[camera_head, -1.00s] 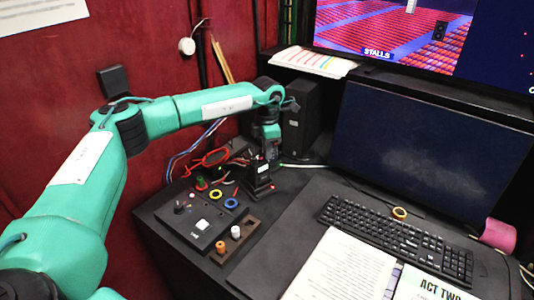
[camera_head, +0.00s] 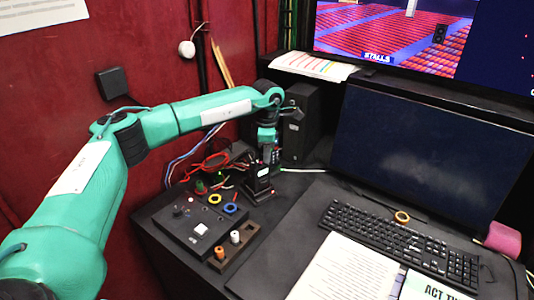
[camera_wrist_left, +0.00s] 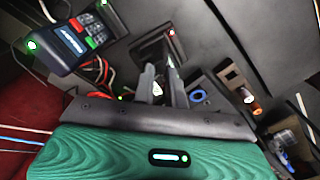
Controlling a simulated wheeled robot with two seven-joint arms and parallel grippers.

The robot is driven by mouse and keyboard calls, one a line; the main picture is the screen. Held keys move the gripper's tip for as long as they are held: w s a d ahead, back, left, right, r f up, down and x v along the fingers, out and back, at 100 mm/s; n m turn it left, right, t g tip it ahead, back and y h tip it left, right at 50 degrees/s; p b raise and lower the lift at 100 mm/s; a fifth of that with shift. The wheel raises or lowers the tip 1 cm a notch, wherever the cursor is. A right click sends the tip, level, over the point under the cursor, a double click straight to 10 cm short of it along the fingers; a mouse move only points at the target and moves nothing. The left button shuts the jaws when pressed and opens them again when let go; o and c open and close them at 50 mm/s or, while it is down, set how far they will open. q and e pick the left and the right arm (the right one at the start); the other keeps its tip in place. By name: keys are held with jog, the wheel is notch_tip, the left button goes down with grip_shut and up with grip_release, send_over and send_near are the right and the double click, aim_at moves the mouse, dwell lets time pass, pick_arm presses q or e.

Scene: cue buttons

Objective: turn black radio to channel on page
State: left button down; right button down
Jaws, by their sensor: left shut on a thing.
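The black radio (camera_head: 260,181) stands upright at the back of the dark desk, with a small pale label on its front. My left gripper (camera_head: 268,152) comes down from above onto its top and is shut on it. Which part sits between the fingers is hidden. In the left wrist view the fingers of my left gripper (camera_wrist_left: 168,82) reach toward the radio (camera_wrist_left: 165,46), where a red light shows. The printed page (camera_head: 343,268) lies on the desk at the front; its text is too small to read. My right gripper is not in view.
A black control box (camera_head: 198,229) with a white button and a wooden peg holder (camera_head: 235,245) stand in front of the radio. Coloured rings and cables lie close by. A keyboard (camera_head: 400,245), a dark monitor (camera_head: 425,150) and an "ACT TWO" sheet (camera_head: 432,288) are at right.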

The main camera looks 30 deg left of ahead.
pick_arm(q)
jog(key=c, duration=1.4)
grip_release()
notch_tip(320, 180, up, 14)
jog(key=b, duration=0.3)
jog(key=shift+s+d+f, duration=0.1)
jog(key=shift+s, duration=0.05)
